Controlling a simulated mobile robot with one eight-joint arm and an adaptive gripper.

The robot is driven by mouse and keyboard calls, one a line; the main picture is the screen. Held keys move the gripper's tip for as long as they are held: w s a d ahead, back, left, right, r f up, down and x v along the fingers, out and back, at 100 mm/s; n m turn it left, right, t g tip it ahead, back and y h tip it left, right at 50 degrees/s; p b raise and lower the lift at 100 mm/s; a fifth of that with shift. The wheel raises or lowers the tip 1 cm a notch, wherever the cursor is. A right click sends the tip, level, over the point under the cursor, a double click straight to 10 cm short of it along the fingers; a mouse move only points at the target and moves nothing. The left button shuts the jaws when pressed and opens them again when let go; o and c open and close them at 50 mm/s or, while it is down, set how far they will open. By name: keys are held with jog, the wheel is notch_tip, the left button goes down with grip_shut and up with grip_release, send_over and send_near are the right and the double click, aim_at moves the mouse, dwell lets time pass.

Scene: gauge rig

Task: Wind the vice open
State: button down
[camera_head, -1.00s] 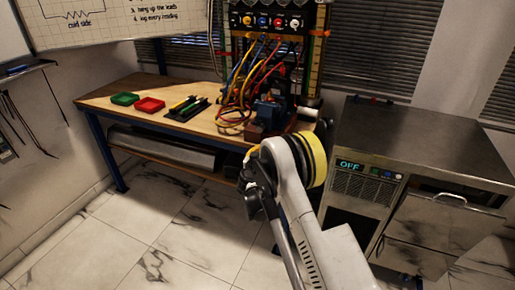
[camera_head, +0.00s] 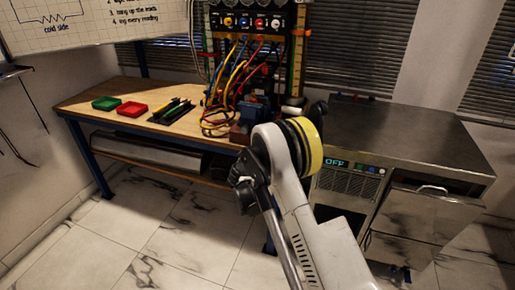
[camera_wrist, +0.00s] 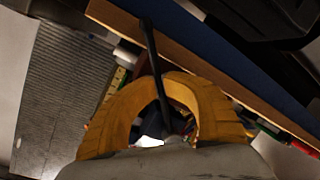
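The blue vice (camera_head: 252,113) stands near the right front end of the wooden bench, partly hidden behind my arm. Its handle cannot be made out in the head view. In the wrist view the yellow fingers of my gripper (camera_wrist: 158,88) form an arch. A thin dark rod (camera_wrist: 149,45) runs through the middle of the picture, overlapping the arch. I cannot tell whether the fingers touch or hold it, or whether it is the vice's handle. In the head view my gripper is hidden behind my arm.
The wooden bench (camera_head: 85,103) carries a green tray (camera_head: 106,103), a red tray (camera_head: 132,109) and a dark tool holder (camera_head: 170,112). Coloured leads (camera_head: 235,75) hang from a panel behind the vice. A metal cabinet (camera_head: 410,145) stands at the right. The tiled floor in front is clear.

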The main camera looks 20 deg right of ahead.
jog(key=shift+r, duration=0.1)
jog(key=c, duration=1.5)
grip_release()
jog(key=shift+c, duration=0.2)
jog(key=v, duration=1.2)
